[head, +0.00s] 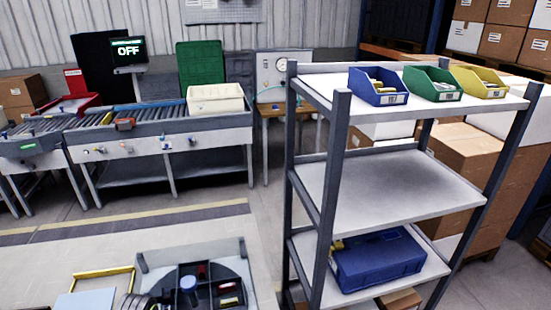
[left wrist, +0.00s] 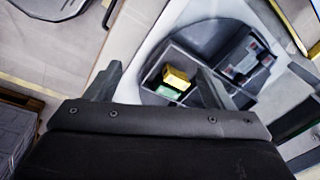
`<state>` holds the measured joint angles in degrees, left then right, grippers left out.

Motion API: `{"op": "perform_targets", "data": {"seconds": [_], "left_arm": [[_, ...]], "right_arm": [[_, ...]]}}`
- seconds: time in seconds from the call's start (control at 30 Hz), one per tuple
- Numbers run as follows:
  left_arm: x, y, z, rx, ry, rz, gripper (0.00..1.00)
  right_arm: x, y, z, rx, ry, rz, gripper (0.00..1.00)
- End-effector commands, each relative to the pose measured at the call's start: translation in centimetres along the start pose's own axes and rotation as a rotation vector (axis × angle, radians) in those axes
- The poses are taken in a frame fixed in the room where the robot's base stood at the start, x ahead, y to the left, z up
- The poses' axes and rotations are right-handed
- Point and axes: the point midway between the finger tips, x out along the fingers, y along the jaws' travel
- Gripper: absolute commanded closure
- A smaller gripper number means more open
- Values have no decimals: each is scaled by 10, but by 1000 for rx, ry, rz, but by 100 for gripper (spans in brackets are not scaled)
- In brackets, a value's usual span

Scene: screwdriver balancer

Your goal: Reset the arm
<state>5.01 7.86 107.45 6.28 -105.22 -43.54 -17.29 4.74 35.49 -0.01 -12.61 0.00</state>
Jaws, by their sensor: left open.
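My left gripper (left wrist: 158,80) is open in the left wrist view, with a dark finger on each side and nothing seen between them. Past its fingers is a dark round compartment tray (left wrist: 188,42). A yellow block (left wrist: 176,78) and a green piece (left wrist: 169,91) sit together in one compartment. I cannot tell the gap between the gripper and the tray. My right gripper is in neither view.
A grey shelf rack (head: 385,190) stands at the right, with blue (head: 377,87), green (head: 432,84) and yellow (head: 479,83) bins on top and a blue crate (head: 378,262) lower down. A roller conveyor (head: 160,135) stands at the back left. Open floor lies between it and the worktable.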

Motion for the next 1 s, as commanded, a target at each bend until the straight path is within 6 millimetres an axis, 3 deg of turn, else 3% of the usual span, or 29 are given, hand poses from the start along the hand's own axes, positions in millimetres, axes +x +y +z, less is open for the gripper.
{"op": "perform_targets", "data": {"seconds": [0.1,0.3,0.77,1.0], "left_arm": [[1,30,41,-190,18,-42,25],[-16,68,93,-479,63,-112,25],[-63,114,153,-847,141,-200,25],[-7,109,152,-858,127,-189,25]], "right_arm": [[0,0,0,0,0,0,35],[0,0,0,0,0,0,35],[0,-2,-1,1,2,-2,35],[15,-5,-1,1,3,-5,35]]}}
